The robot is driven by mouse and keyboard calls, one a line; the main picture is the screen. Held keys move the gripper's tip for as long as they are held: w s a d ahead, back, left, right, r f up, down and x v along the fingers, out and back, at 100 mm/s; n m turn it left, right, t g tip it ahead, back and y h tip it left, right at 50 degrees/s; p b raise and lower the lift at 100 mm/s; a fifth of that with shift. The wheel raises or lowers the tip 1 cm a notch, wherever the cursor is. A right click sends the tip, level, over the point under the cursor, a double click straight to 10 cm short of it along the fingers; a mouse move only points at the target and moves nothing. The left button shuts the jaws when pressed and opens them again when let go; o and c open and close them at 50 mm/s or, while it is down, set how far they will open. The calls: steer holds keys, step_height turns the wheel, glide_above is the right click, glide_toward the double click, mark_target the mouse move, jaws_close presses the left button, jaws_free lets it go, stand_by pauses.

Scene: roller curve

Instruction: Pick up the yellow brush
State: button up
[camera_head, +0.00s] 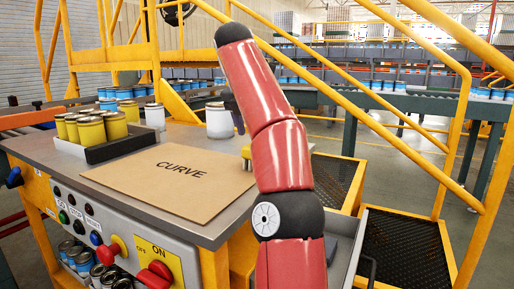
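A small yellow object (247,156), which looks like the yellow brush, sits at the right end of the grey worktable (205,139). My red arm covers its right side, so I cannot make out its full shape. My arm rises in front of the table and bends at the top. A dark part of my gripper (236,112) shows just left of the arm, above and slightly left of the yellow object. The fingertips are hidden, and I cannot tell whether they are open or hold anything.
A brown folder marked CURVE (165,180) lies on the table. A tray of yellow cans (90,132) is at the back left. White containers (219,121) stand behind the folder. Yellow stair railings (400,150) rise on the right. Control knobs (155,275) line the front panel.

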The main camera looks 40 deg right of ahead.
steer(key=shift+x, duration=1.1)
steer(key=x, duration=0.4)
steer(key=shift+s, duration=0.2)
steer(key=shift+w+d+f, duration=0.15)
steer(key=shift+d+f, duration=0.05)
steer(key=shift+f, duration=0.3)
steer(key=shift+f, duration=0.2)
steer(key=shift+c, duration=0.3)
steer(key=c, duration=1)
steer(key=shift+r, duration=0.2)
steer(key=shift+c, duration=0.2)
